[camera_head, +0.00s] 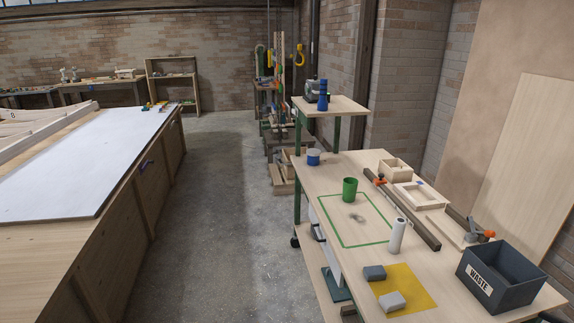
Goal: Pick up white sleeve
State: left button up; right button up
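The white sleeve (397,236) looks like a white upright cylinder on the wooden workbench (322,176) at the right. It stands just right of the green outlined rectangle on the bench top, next to a long dark clamp bar. Neither of my grippers shows in the head view, so their state is hidden.
A green cup (350,189) stands inside the green outline. A dark waste bin (507,279) stands front right. Clamp bars (402,211) lie behind the sleeve. The floor aisle (222,210) is clear.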

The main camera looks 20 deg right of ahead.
aim_at(399, 224)
jog(key=i+z, duration=0.15)
jog(key=z, duration=0.3)
jog(key=i+j+z, duration=0.15)
jog(key=z, duration=0.3)
jog(key=i+j+z, duration=0.15)
jog(key=z, duration=0.35)
jog(key=i+j+z, duration=0.1)
jog(key=z, duration=0.35)
jog(key=j+z, duration=0.45)
jog(key=i+j+z, duration=0.1)
jog(key=z, duration=0.35)
jog(key=j, duration=0.05)
